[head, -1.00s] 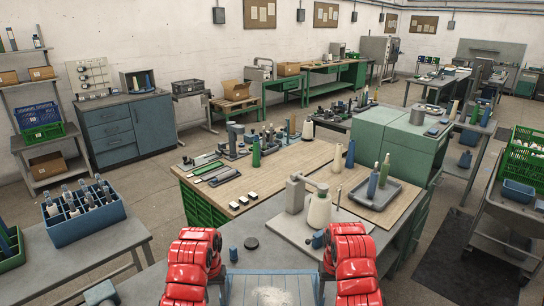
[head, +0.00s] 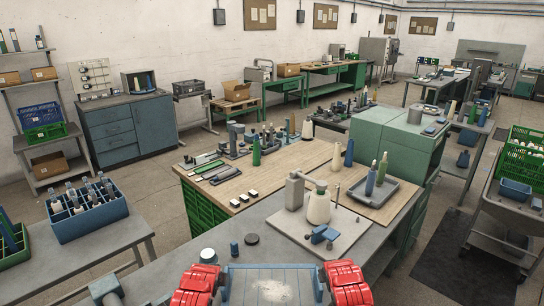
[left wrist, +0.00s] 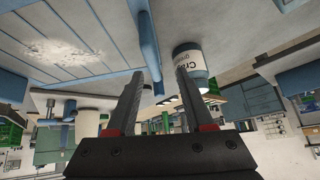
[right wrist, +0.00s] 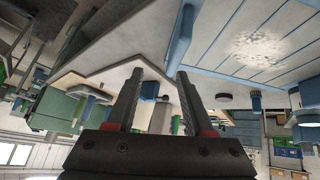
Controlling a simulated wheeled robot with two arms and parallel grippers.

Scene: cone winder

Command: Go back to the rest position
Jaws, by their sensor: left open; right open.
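My left gripper (left wrist: 155,95) is open in the left wrist view, its two fingers apart with nothing held between them. My right gripper (right wrist: 157,90) is open and empty in the right wrist view. In the head view only my two red arms show at the bottom edge, and both grippers are out of that picture. The cone winder (head: 295,190) stands on a pale base plate with a cream cone (head: 318,205) on it. A blue clamp-like part (head: 325,234) sits on the plate's front.
A grey tray (head: 392,190) with bottle-like cones stands right of the winder. A blue divided crate (head: 90,222) is on the left table. Green cabinets (head: 400,135) stand behind.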

